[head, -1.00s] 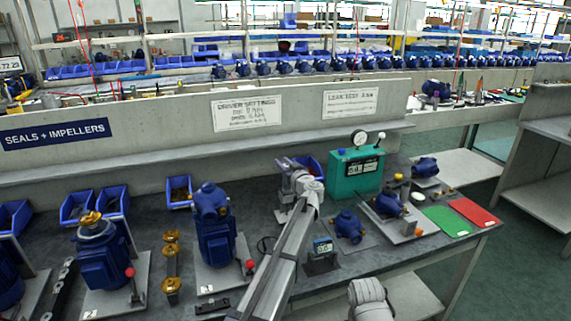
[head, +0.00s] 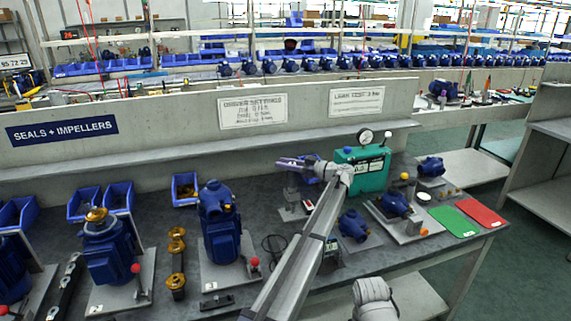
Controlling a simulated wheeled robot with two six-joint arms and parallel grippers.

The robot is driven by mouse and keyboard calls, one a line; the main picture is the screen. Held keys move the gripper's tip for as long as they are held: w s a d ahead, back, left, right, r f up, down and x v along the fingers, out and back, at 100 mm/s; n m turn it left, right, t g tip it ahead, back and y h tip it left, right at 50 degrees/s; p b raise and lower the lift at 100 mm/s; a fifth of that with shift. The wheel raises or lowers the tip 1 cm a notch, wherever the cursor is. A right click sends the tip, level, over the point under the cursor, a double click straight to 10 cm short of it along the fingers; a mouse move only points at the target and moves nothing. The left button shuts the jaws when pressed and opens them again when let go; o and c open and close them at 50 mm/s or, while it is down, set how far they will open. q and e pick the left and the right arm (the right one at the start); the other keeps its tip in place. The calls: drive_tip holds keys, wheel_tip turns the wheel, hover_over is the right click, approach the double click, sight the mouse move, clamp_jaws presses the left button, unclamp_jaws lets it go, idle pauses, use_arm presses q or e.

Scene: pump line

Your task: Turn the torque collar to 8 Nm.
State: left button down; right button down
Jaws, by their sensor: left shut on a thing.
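My left gripper (head: 303,164) is held above the bench in front of the low wall, to the left of the green test box, its tip pointing left. It is shut on a slim purple-grey thing (head: 288,162), which looks like a driver lying about level. The torque collar and its scale are too small to make out. The wall sign headed "Driver settings" (head: 252,111) hangs above; its lines are too blurred to read surely. My right gripper is not in view.
The green test box (head: 372,176) with a gauge stands right of the gripper. Blue pumps (head: 219,232) on plates, blue bins (head: 185,190) and brass parts (head: 176,262) stand left. Green (head: 454,221) and red (head: 481,212) mats lie at the right end.

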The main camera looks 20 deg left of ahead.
use_arm(q)
drive_tip(key=shift+s+n+g, duration=0.1)
drive_tip(key=shift+n+g, duration=0.2)
drive_tip(key=shift+g, duration=0.1)
drive_tip(key=c, duration=0.6)
unclamp_jaws()
drive_tip(key=shift+o, duration=0.2)
drive_tip(key=d, duration=0.7)
drive_tip(key=shift+s+d, duration=0.15)
drive_tip(key=shift+d, duration=0.2)
